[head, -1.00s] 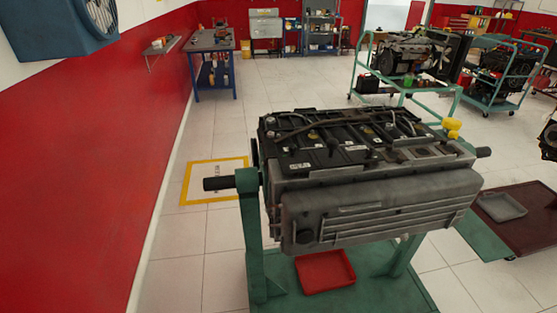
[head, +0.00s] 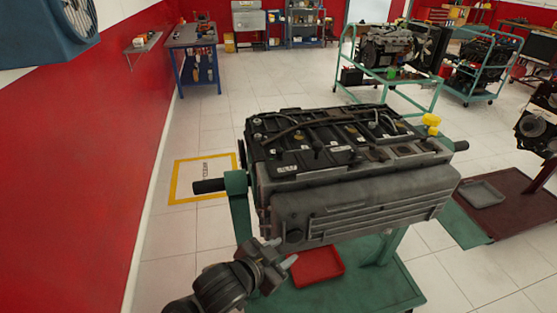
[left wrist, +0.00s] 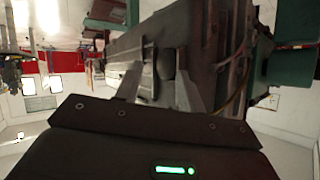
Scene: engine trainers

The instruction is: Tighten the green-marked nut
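The engine (head: 365,205) with a black top and grey ribbed side cover is mounted on a green stand (head: 240,215). I cannot make out a green-marked nut in either view. My left gripper (head: 283,252) is in front of the engine's lower left corner, close to a round dark plug (head: 295,236) in the head view. Its fingers are apart with nothing visible between them. In the left wrist view the two fingers (left wrist: 157,88) stand apart in front of the engine's dark side (left wrist: 200,45). My right gripper is not in view.
A red tray (head: 318,264) lies on the stand's base below the engine. A yellow cap (head: 431,120) is at the engine's right end. A yellow floor frame (head: 178,182) is left of the stand. A red wall (head: 70,170) runs along the left.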

